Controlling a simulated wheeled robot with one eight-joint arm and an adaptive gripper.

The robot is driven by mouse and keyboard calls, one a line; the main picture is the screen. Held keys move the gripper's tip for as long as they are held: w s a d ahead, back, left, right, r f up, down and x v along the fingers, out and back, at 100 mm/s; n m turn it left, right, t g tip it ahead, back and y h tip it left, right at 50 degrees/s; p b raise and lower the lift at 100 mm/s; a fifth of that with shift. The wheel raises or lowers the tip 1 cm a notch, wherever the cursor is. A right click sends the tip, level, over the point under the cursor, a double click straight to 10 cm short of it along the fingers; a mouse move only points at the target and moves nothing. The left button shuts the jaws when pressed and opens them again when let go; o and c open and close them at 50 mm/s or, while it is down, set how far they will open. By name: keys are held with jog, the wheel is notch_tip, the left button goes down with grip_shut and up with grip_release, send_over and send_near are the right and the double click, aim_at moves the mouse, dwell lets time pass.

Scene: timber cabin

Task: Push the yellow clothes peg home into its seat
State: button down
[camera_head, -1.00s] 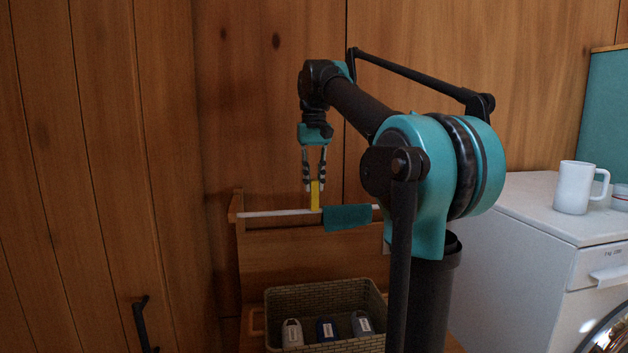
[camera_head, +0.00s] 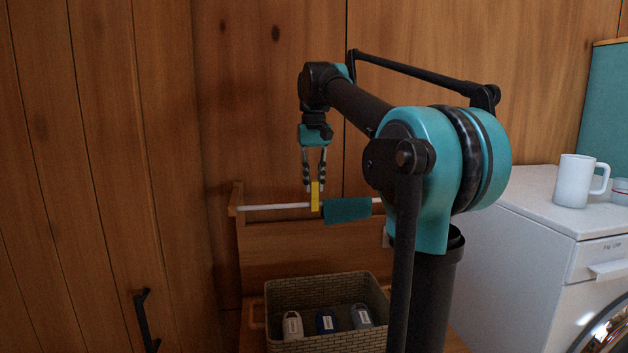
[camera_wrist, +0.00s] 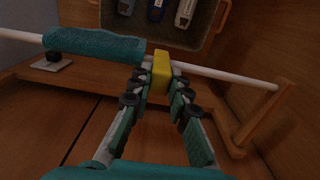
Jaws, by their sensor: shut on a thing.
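The yellow clothes peg (camera_head: 315,196) is upright between the fingertips of my gripper (camera_head: 314,184), which is shut on it. Its lower end overlaps the white rod (camera_head: 270,207), just left of the teal cloth (camera_head: 347,209) hanging there. In the wrist view the peg (camera_wrist: 161,72) lies across the line of the rod (camera_wrist: 225,79), with the cloth (camera_wrist: 95,45) close on its left. My fingertips (camera_wrist: 161,84) are at the peg's near end. I cannot tell how far the peg's jaws straddle the rod.
A woven basket (camera_head: 275,302) holding several small bottles stands below the rod. The rod's wooden end bracket (camera_head: 238,203) is at its left. A white mug (camera_head: 575,182) stands on the white washing machine (camera_head: 535,205) at right. Timber wall is close behind.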

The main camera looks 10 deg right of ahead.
jog(key=shift+f, duration=0.45)
jog(key=c, duration=1.3)
grip_release()
jog(key=shift+c, duration=0.2)
notch_tip(320, 180, up, 12)
